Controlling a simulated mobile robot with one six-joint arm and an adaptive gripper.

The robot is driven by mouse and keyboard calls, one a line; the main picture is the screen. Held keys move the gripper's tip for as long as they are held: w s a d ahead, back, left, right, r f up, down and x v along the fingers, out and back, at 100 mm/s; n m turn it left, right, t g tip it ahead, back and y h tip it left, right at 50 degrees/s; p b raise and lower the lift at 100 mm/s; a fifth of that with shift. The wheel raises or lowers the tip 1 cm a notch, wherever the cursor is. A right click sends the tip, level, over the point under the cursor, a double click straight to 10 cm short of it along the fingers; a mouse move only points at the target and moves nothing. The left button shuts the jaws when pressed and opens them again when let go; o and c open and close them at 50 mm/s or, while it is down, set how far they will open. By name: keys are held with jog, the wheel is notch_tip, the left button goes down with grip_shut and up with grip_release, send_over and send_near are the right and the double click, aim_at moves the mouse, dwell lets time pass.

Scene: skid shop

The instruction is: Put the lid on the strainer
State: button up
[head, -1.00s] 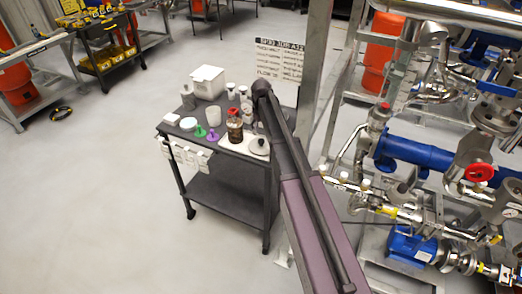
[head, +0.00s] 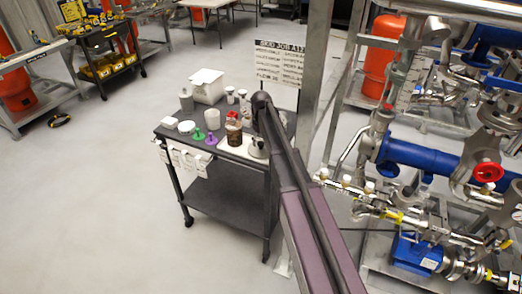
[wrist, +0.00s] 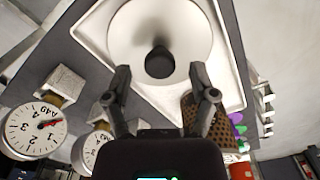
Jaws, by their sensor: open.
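The lid, a pale round disc with a dark central knob (wrist: 158,62), lies on a white tray (wrist: 93,36) in the wrist view. In the head view the lid (head: 257,151) sits at the cart's right side, partly behind my arm. My gripper (wrist: 162,84) is open and empty above the lid, its fingers apart on either side of the knob line, with the knob slightly beyond the tips. I cannot tell for certain which fitting on the pipe skid is the strainer.
The dark cart (head: 226,188) also holds a brown jar (head: 234,133), green and purple pieces and a white box (head: 207,86). Two dial gauges (wrist: 35,129) lie near the tray. The pipe skid with blue pipe (head: 425,157) stands at right. Open floor lies left.

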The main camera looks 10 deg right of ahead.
aim_at(261, 143)
jog(key=c, duration=0.9)
jog(key=shift+r, duration=0.1)
jog(key=shift+r+p, duration=2.05)
jog(key=shift+p, duration=0.1)
jog(key=shift+s+f, duration=0.1)
